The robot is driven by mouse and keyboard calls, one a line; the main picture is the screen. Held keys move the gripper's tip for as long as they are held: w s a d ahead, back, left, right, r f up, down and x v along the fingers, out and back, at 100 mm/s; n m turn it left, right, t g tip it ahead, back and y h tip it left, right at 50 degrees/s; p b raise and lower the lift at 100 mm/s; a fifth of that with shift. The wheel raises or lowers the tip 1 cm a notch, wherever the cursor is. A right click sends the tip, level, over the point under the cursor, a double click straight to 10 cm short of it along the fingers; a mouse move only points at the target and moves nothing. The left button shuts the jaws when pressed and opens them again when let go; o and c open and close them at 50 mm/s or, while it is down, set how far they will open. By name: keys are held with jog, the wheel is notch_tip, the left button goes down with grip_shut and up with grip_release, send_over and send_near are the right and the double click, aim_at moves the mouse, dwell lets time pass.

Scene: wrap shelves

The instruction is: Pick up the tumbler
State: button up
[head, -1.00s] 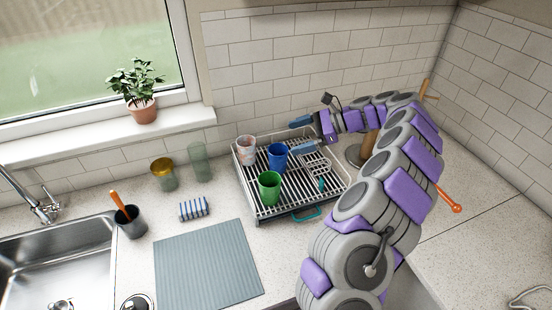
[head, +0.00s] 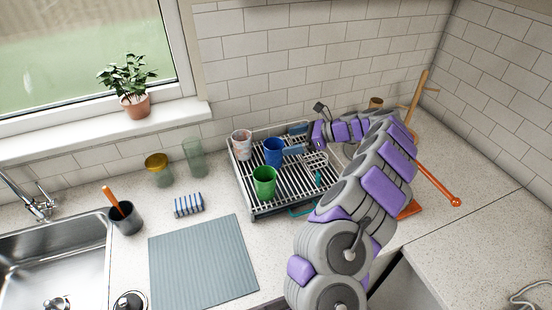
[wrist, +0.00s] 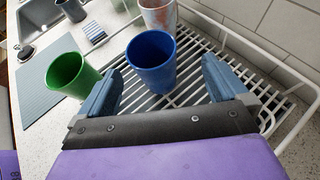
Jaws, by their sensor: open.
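Three cups stand upright in the wire dish rack (head: 258,208). A blue tumbler (head: 273,152) is in the middle, a green one (head: 264,183) nearer the front, and a white one with reddish marks (head: 241,144) at the back left. My gripper (head: 294,140) is open and empty, at the right of the blue tumbler and pointing at it. In the wrist view the blue tumbler (wrist: 152,62) is ahead, between the two spread fingers. The green tumbler (wrist: 72,76) is just outside the left finger. The patterned one (wrist: 158,16) is behind the blue.
A greenish clear glass (head: 195,158) and a yellow-topped jar (head: 158,170) stand left of the rack. The tiled wall (head: 300,68) is close behind the rack.

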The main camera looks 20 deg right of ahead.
aim_at(274, 145)
jog(key=x, duration=0.2)
jog(key=b+x, duration=0.1)
jog(key=x, duration=0.1)
jog(key=s+a+b+x, duration=0.1)
jog(key=x, duration=0.1)
jog(key=shift+w+a+r, duration=0.15)
jog(key=shift+w+a, duration=0.05)
jog(key=shift+a, duration=0.05)
jog(key=shift+w, duration=0.2)
jog(key=shift+d, duration=0.2)
jog(key=shift+a, duration=0.35)
jog(key=c, duration=0.5)
jog(key=shift+d, duration=0.2)
jog(key=c, duration=0.8)
